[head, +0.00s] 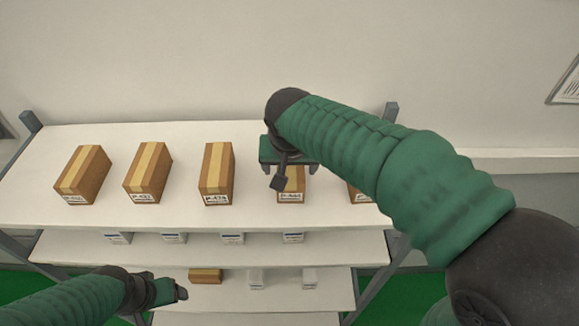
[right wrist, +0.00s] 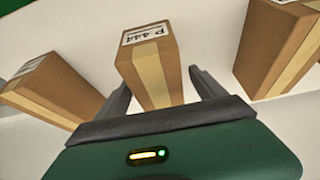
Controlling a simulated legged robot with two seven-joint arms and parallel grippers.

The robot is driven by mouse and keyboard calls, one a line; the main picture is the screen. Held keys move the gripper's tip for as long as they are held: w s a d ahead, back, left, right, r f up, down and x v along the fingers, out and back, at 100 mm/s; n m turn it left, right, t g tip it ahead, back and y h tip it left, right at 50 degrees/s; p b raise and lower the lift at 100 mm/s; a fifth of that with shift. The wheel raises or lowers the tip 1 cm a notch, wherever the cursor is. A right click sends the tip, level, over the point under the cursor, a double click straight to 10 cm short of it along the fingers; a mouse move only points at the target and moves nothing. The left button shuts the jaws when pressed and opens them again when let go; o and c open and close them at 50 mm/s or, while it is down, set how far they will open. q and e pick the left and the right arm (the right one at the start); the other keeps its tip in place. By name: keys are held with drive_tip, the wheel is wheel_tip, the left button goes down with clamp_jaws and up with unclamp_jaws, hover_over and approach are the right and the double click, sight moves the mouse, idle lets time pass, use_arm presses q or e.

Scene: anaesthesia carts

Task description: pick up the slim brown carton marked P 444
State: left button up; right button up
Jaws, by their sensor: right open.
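The slim brown carton marked P 444 (right wrist: 150,70) has a pale tape strip and a white label, and stands on the top shelf. In the head view the carton (head: 291,186) is partly hidden behind my right gripper (head: 288,165). In the right wrist view my right gripper (right wrist: 160,92) is open, with one finger on each side of the near part of the carton. I cannot tell whether a finger touches it. My left gripper (head: 172,288) is low at the left, in front of the lower shelves; its jaw state is unclear.
Similar cartons stand in a row on the top shelf (head: 110,213), including the one marked P 474 (head: 217,170) to the left and a partly hidden one (head: 359,195) to the right. White boxes (head: 173,238) and a brown carton (head: 205,275) sit on lower shelves.

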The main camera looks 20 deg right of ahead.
drive_tip(key=shift+d, duration=0.2)
drive_tip(key=c, duration=0.3)
drive_tip(key=shift+w+f, duration=0.2)
drive_tip(key=shift+w, duration=0.2)
drive_tip(key=c, duration=0.7)
drive_tip(key=shift+s+a+r, duration=0.1)
drive_tip(key=shift+s+a, duration=0.05)
drive_tip(key=shift+s, duration=0.05)
drive_tip(key=c, duration=0.6)
